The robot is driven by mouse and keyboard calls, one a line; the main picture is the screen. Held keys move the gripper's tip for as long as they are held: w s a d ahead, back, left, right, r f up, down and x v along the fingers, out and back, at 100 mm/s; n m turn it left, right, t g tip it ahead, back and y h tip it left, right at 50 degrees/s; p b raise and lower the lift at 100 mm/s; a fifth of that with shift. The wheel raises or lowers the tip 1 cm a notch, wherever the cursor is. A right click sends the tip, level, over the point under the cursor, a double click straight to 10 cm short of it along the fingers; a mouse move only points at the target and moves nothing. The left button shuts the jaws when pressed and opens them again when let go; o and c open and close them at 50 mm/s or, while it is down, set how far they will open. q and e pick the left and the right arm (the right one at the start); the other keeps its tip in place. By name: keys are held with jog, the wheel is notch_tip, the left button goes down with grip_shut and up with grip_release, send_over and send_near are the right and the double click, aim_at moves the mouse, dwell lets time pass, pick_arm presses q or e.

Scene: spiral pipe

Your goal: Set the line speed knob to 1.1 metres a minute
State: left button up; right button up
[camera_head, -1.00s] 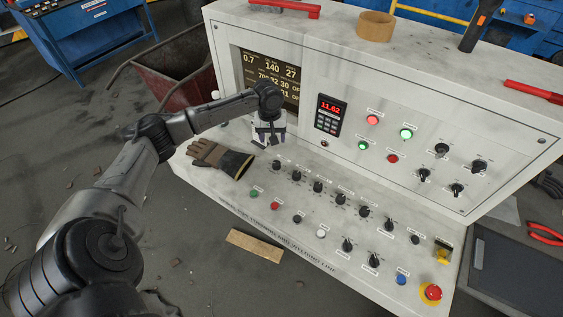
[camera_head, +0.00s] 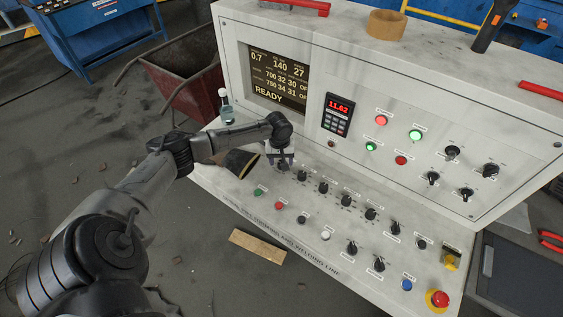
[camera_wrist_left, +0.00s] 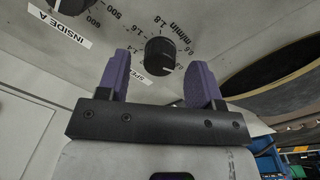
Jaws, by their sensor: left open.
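The line speed knob (camera_wrist_left: 160,52) is a round black knob in the left wrist view, beside a partly hidden "SPEED" label (camera_wrist_left: 145,76) and a printed m/min scale. A small pale mark shows on its near side; I cannot read its exact setting. My left gripper (camera_wrist_left: 161,66) is open, its two purple fingers on either side of the knob in the picture; I see no contact. In the head view my left gripper (camera_head: 281,157) is over the left end of the console's knob row and hides the knob there. The display (camera_head: 275,77) reads 0.7, 140, 27 and READY.
Several black knobs (camera_head: 323,188) and coloured buttons run to the right. A clear bottle (camera_head: 226,110) stands by the display. Another knob (camera_wrist_left: 68,5) is close in the left wrist view.

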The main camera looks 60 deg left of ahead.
pick_arm(q)
jog(key=shift+f, duration=0.5)
jog(key=c, duration=0.9)
